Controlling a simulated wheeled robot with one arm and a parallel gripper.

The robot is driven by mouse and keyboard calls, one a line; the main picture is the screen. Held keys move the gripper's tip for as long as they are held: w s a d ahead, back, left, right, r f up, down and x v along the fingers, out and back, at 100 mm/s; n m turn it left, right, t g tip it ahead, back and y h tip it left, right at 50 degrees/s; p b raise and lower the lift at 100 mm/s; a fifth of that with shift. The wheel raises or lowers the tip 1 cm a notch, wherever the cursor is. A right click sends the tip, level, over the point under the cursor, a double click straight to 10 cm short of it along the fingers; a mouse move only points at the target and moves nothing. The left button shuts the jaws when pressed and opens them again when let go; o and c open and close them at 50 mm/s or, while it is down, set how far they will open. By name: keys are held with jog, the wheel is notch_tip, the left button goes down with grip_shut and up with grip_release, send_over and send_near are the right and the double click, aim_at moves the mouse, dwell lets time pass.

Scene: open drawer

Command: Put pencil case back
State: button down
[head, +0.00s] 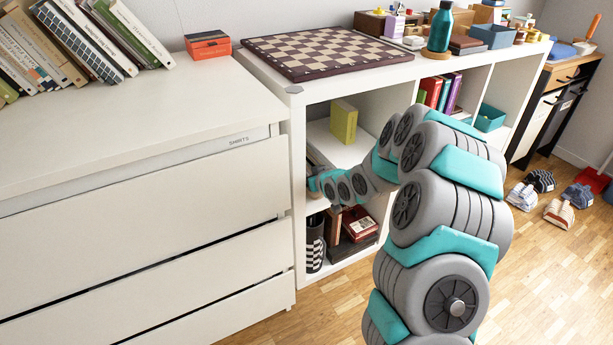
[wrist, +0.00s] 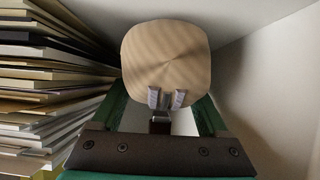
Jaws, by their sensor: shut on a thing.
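In the wrist view, my gripper (wrist: 163,88) is shut on a pale, wood-coloured rounded object (wrist: 165,55), with a green finger at each side of it. It may be the pencil case seen end-on; I cannot tell for certain. Two small grey tabs and a dark block show at its lower edge. In the head view, my arm bends into the left part of the white shelf unit (head: 292,190), below the chessboard. There the fingers and the held object are hidden.
A stack of books or papers (wrist: 45,85) is close on the left in the wrist view; a pale wall (wrist: 275,80) is on the right. A yellow-green box (head: 343,121) stands in the upper compartment. The white dresser (head: 150,210) adjoins.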

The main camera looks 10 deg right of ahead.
grip_release()
jog(key=shift+r, duration=0.15)
jog(key=v, duration=1.2)
jog(key=shift+s, duration=0.1)
